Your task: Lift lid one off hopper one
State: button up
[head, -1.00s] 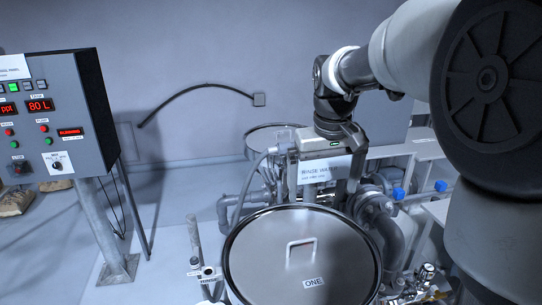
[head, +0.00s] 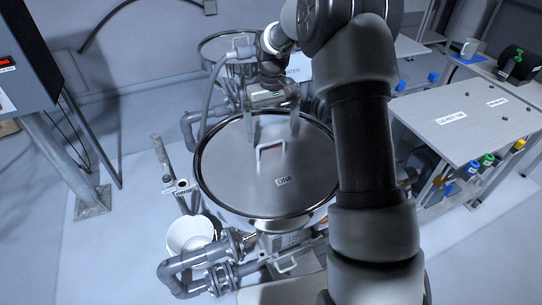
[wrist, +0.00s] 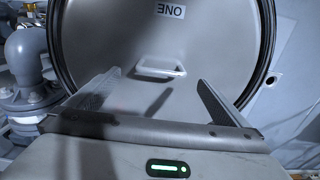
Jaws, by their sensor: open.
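Lid one (head: 240,178) is a round grey metal disc with a dark rim, lying flat on top of hopper one (head: 255,222). It bears a white label reading ONE and a pale, upright loop handle (head: 271,148) near its far side. My gripper (head: 272,128) is open and empty, its two fingers spread above the far part of the lid. In the wrist view, the handle (wrist: 160,68) stands ahead of and roughly between the open fingertips (wrist: 158,78), apart from them. Lid one (wrist: 215,50) fills most of that view. My arm hides the lid's right edge in the head view.
A second round vessel (head: 225,47) stands behind. A white bucket (head: 190,237) and grey pipes (head: 200,262) are at the front left. A control panel (head: 22,70) is at the left. A grey bench (head: 465,118) stands at the right.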

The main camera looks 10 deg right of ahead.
aim_at(271, 144)
notch_tip(271, 144, down, 7)
jog(key=shift+a+f+p, duration=0.15)
jog(key=shift+f+p, duration=0.05)
jog(key=shift+p, duration=0.15)
jog(key=shift+c, duration=0.3)
jog(key=c, duration=1.8)
jog(key=shift+r, duration=0.1)
